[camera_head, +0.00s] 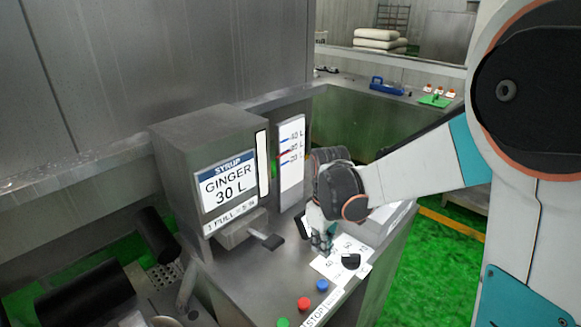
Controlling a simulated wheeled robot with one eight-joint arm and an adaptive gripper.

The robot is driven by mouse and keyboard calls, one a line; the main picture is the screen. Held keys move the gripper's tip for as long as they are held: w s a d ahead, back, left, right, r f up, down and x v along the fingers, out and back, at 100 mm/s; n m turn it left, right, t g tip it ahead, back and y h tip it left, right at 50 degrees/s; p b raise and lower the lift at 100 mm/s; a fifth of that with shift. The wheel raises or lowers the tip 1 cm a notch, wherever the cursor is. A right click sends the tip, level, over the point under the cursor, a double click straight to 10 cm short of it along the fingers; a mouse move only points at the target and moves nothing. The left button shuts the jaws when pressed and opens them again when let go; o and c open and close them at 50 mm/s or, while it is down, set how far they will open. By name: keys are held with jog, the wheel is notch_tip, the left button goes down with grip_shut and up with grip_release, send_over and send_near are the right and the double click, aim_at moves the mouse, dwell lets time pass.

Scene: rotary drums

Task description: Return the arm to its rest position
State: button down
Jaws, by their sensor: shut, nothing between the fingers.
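My arm (425,165) reaches in from the right, over a steel counter. My gripper (321,243) points down above the white label plate on the counter, just left of a black knob (350,261). Its fingers look closed, with nothing seen between them. I cannot tell whether the fingertips touch the plate.
A grey syrup dispenser (225,185) marked "GINGER 30 L" stands left of my gripper, with a black lever (267,240) in front. A white level gauge (291,165) stands behind. Red (304,303) and blue (322,285) buttons are near. Green floor (440,265) lies right.

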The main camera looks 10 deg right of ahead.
jog(key=shift+r, duration=0.15)
jog(key=s+r+m+t+b, duration=0.3)
jog(key=s, duration=0.5)
jog(key=s+d+r+m+t+b, duration=0.1)
jog(key=s+r+m+t+b, duration=0.2)
jog(key=s, duration=0.6)
jog(key=shift+d+m+t, duration=0.25)
jog(key=shift+m+t, duration=0.35)
